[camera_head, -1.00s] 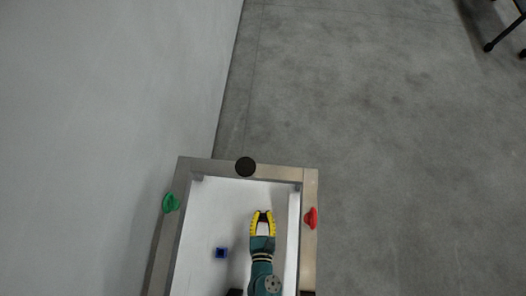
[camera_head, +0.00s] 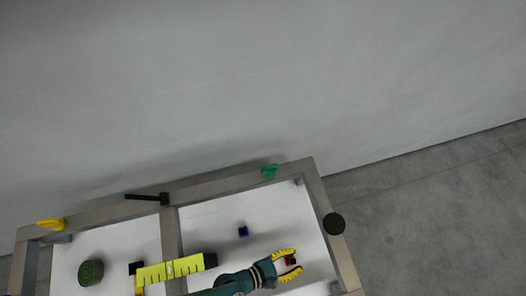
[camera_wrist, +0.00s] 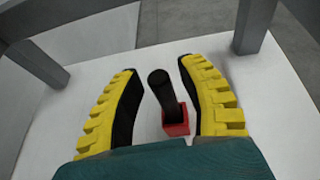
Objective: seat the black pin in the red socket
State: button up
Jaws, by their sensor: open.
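The red socket (camera_wrist: 176,122) is a small square block on the white tray floor, between my fingers in the wrist view. The black pin (camera_wrist: 164,90) stands in its opening, its lower end inside the socket. The pin looks slanted in this view; I cannot tell whether it truly tilts or how deep it sits. My gripper (camera_wrist: 160,80) is open around the pin, with a gap on each side. In the head view my gripper (camera_head: 291,262) is at the right part of the tray, with the small red socket (camera_head: 291,260) between its fingers.
A blue socket (camera_head: 243,231) stands left of my gripper. The metal frame (camera_head: 220,190) carries a green piece (camera_head: 270,171), a black disc (camera_head: 334,223), a black T-shaped piece (camera_head: 148,197) and a yellow piece (camera_head: 50,224). A dark green cylinder (camera_head: 91,272) stands in the left compartment.

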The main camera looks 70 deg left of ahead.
jog(key=b+v, duration=0.3)
jog(key=v, duration=0.9)
jog(key=shift+f, duration=0.15)
